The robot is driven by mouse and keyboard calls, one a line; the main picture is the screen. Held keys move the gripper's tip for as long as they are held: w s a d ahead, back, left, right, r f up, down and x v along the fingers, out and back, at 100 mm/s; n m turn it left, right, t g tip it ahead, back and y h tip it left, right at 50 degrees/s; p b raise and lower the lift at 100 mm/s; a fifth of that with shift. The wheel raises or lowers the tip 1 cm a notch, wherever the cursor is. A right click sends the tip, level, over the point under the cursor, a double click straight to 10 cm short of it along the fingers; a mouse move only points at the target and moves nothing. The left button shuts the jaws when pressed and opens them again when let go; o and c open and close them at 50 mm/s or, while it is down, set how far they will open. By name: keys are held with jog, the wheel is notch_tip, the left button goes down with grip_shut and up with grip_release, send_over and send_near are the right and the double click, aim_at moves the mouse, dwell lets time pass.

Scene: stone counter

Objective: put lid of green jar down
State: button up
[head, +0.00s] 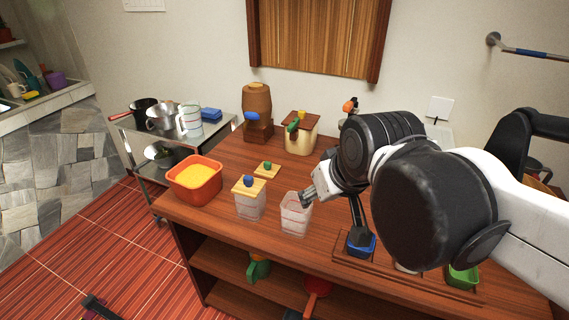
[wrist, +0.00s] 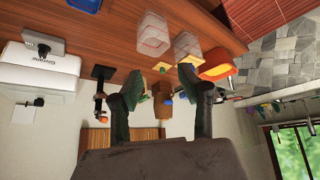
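A square wooden lid with a green knob (head: 267,169) lies flat on the brown counter, behind the two clear jars. It also shows small between my fingers in the wrist view (wrist: 161,67). A clear jar without a lid (head: 295,215) stands at the counter's front, also in the wrist view (wrist: 152,36). To its left is a clear jar (head: 250,207) closed by a wooden lid with a blue knob (head: 248,185). My gripper (head: 307,196) is beside the upper right of the open jar. In the wrist view its fingers (wrist: 160,86) are apart with nothing between them.
An orange tub with yellow contents (head: 196,178) stands at the counter's left end. A wooden barrel dispenser (head: 257,108) and a cream canister (head: 300,134) stand at the back. A blue container (head: 361,246) and a green one (head: 463,277) are at the front right. Bare counter surrounds the green-knobbed lid.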

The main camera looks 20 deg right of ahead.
jog(key=shift+m+t, duration=0.3)
jog(key=shift+m, duration=0.1)
jog(key=s+f, duration=0.1)
jog(key=s, duration=0.1)
jog(key=s+f, duration=0.1)
jog(key=s, duration=0.1)
jog(key=shift+f, duration=0.2)
notch_tip(320, 180, down, 20)
jog(key=b, duration=2)
